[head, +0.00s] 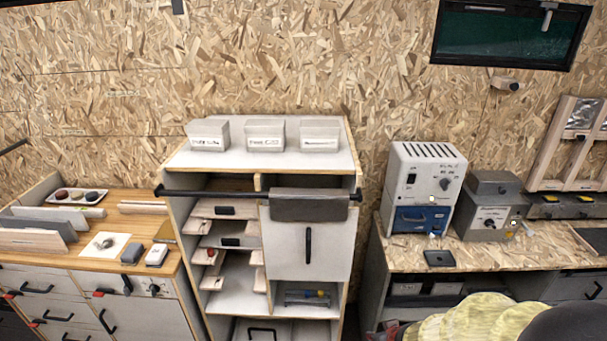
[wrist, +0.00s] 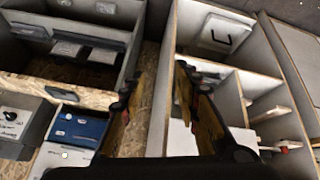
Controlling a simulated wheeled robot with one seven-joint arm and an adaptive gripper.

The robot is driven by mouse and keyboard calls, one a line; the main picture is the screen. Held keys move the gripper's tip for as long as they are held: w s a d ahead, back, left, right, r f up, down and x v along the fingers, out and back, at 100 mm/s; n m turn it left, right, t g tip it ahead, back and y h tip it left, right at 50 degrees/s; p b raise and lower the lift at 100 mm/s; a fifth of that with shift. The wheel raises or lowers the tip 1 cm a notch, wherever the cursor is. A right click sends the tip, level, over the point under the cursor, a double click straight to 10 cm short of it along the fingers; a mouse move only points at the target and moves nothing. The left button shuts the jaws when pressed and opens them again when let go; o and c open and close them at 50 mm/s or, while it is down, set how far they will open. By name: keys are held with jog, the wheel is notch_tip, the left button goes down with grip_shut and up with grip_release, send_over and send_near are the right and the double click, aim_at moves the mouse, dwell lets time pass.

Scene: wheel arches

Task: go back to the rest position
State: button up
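My gripper (wrist: 155,85) shows in the wrist view with its two dark, yellow-edged fingers spread apart. The gap between them is empty, and nothing is held. The fingers hang over the gap between two shelving units, seen from above. The right finger is close to the near wall of the open cabinet in the picture, and whether it touches cannot be told. I cannot make out the gripper's fingers in the head view.
The cabinet (head: 356,245) with a dark front bar (head: 230,193) stands mid-view, with white boxes on top. A workbench (head: 400,256) on the right carries a blue-fronted device (head: 425,180) and a grey device (head: 490,205). A wooden counter (head: 135,225) stands left.

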jog(key=s+r+m+g, duration=0.3)
jog(key=s+r+g, duration=0.1)
jog(key=s+r, duration=1.35)
notch_tip(320, 180, up, 11)
jog(key=s+a+t, duration=0.1)
jog(key=a+t, duration=0.1)
jog(key=t, duration=0.1)
jog(key=shift+s+a+f, duration=0.15)
jog(key=shift+s+a, duration=0.15)
jog(key=shift+a, duration=0.05)
